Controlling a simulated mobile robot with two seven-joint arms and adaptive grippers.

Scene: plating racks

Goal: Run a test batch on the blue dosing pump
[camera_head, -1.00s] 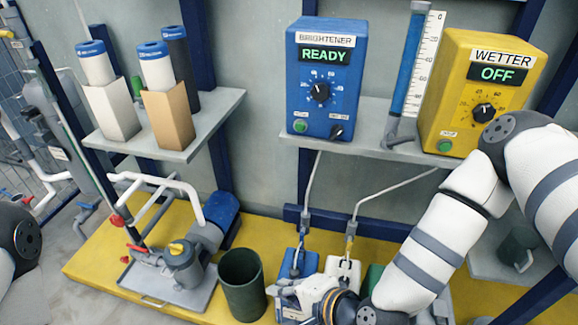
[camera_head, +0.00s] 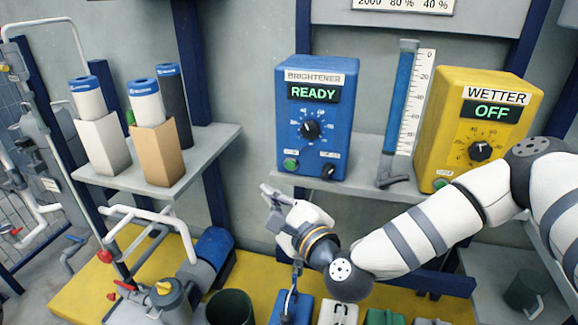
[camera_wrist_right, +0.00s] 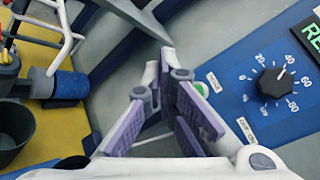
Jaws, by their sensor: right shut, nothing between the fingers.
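The blue dosing pump (camera_head: 345,105), labelled BRIGHTENER, stands on the right shelf and its display (camera_head: 314,94) reads READY. Its black dial (camera_head: 310,130) is mid-face; it also shows in the right wrist view (camera_wrist_right: 275,83). The green button (camera_head: 291,164) is at the face's lower left and a small black knob (camera_head: 328,171) at the lower right. My right gripper (camera_head: 266,194) is shut and empty, in front of and just below the pump's lower left. In the right wrist view, the green button (camera_wrist_right: 202,88) shows beside the fingers, partly covered. My left gripper is out of view.
Below are a dark green bin (camera_head: 230,308) and canisters (camera_head: 338,313).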

